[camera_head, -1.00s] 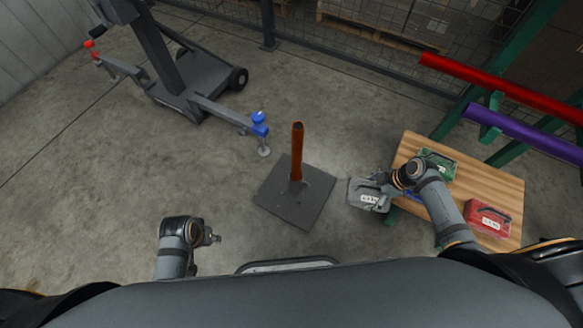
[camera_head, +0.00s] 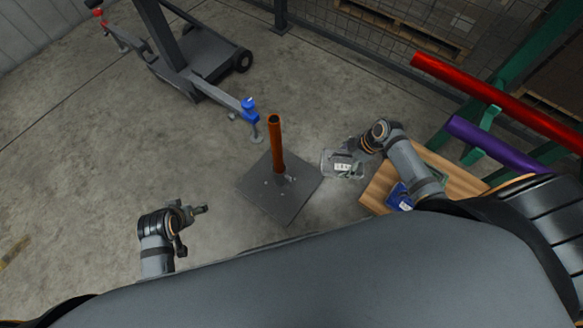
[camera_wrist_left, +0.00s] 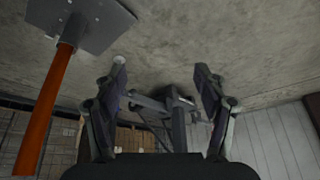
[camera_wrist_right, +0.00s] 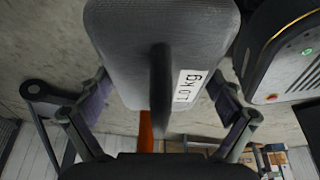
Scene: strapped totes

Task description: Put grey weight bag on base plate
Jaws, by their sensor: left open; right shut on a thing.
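The grey weight bag (camera_head: 341,164) hangs from my right gripper (camera_head: 358,150), just right of the base plate in the head view. In the right wrist view the bag (camera_wrist_right: 150,40) fills the upper middle, with its dark handle between the fingers and a white label with "10 kg" on it. The base plate (camera_head: 262,200) is a dark square on the floor with an orange post (camera_head: 277,145) standing upright on it. The plate (camera_wrist_left: 95,25) and post also show in the left wrist view. My left gripper (camera_wrist_left: 160,80) is open and empty, left of the plate.
A wooden table (camera_head: 377,188) with a blue bag (camera_head: 400,197) on it stands right of the plate, partly behind my right arm. Red (camera_head: 490,98) and purple (camera_head: 495,145) bars lie beyond it. A wheeled grey frame (camera_head: 205,75) with a blue-topped foot stands behind. The floor at left is clear.

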